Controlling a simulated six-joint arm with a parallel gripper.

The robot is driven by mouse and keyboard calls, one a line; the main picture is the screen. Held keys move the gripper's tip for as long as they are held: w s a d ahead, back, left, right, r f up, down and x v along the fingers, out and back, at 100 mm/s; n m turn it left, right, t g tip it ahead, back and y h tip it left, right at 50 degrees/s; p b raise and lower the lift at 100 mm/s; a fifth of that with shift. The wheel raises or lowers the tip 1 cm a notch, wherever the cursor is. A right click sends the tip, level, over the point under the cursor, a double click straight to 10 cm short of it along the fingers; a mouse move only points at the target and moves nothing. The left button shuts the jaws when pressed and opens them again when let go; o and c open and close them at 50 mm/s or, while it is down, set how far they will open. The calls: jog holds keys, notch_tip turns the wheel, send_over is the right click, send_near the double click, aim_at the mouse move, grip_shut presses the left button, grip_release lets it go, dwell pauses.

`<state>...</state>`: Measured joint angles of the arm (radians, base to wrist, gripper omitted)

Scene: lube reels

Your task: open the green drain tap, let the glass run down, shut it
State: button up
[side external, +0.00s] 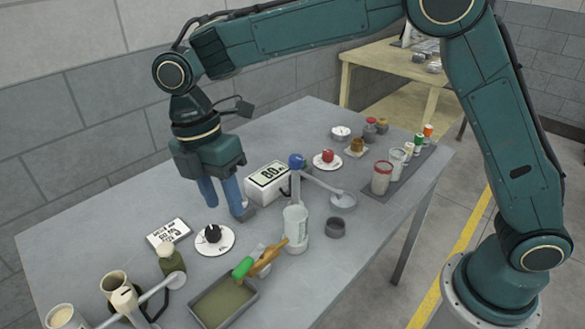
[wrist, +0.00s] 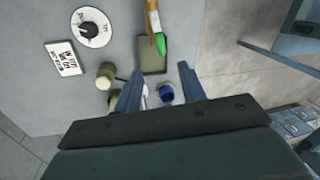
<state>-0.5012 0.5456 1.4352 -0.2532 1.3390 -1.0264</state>
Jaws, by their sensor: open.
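The green drain tap (side external: 243,267) sits at the lower end of a tan spout piece, over one edge of a shallow tray; it also shows in the wrist view (wrist: 160,43). The pale glass (side external: 296,228) stands upright just behind it, to the right. I cannot make out its level. The tray (side external: 252,300) holds a flat olive layer; its far edge shows in the wrist view. My gripper (side external: 226,207) is open and empty, fingers pointing down, left of and behind the glass and apart from the tap. In the wrist view my fingertips (wrist: 158,73) spread below the tray.
A white box marked 80 (side external: 268,182) stands beside my gripper. A black knob on a white dial (side external: 212,236) and a printed card (side external: 168,234) lie to the front left. A blue-topped post (side external: 297,162) with an arm rises behind the glass. Several jars stand at front left.

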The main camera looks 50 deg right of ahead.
aim_at(244, 261)
jog(key=shift+f, duration=0.2)
jog(key=s+f, duration=0.1)
jog(key=f, duration=0.8)
jog(key=s+f, duration=0.1)
jog(key=f, duration=0.3)
jog(key=shift+s+d+f, duration=0.15)
jog(key=shift+s+d, duration=0.05)
jog(key=shift+s, duration=0.1)
grip_shut()
